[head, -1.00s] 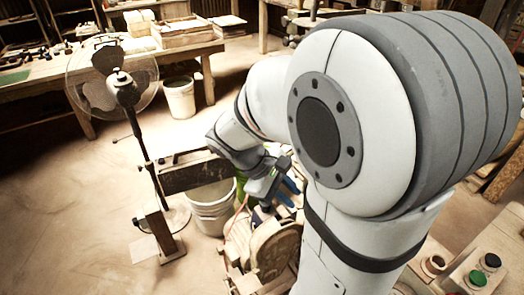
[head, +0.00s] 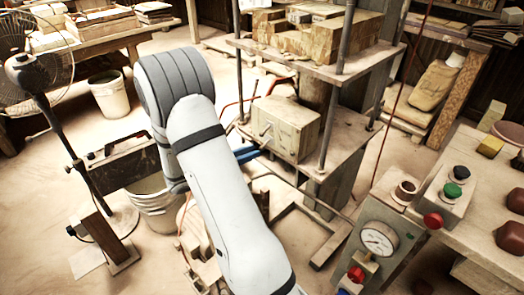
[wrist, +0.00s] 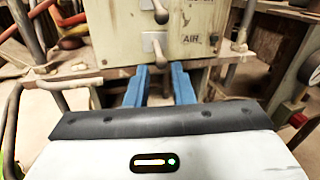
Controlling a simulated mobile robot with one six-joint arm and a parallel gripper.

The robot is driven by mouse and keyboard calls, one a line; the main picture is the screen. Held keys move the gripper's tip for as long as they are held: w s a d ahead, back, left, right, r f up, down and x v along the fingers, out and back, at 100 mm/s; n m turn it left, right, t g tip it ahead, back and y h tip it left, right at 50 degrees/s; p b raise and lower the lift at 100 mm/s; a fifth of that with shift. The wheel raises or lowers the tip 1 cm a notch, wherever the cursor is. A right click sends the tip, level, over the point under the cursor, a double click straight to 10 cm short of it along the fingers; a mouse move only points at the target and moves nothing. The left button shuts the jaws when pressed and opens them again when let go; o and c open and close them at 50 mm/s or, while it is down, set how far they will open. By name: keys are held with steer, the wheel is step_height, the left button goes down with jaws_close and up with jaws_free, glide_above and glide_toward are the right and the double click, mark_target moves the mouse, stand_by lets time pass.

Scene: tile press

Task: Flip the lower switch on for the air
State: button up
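The pale switch box (head: 285,130) sits on the lower shelf of the press in the head view. In the wrist view the box (wrist: 215,18) carries two metal toggle levers, one above the other. The lower switch (wrist: 157,46) is beside the label AIR, and its lever appears to point down. The upper switch (wrist: 160,12) is cut by the top edge and also hangs down. My gripper (wrist: 159,82) is open and empty, its two blue fingers apart just below and in front of the lower switch. In the head view its blue fingers (head: 248,154) show partly behind my arm.
Press rods (head: 329,133) and an upper plate (head: 345,68) stand around the box. A pressure gauge (head: 378,240) and a button box (head: 447,190) are at the right. A bucket (head: 158,210) and fan stand (head: 100,225) are at the left.

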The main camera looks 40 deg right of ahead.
mark_target(261, 148)
steer(key=shift+s+d, duration=0.2)
steer(key=shift+d, duration=0.9)
steer(key=shift+s+d, duration=0.2)
steer(key=shift+d, duration=0.85)
steer(key=shift+c, duration=0.3)
jaws_close()
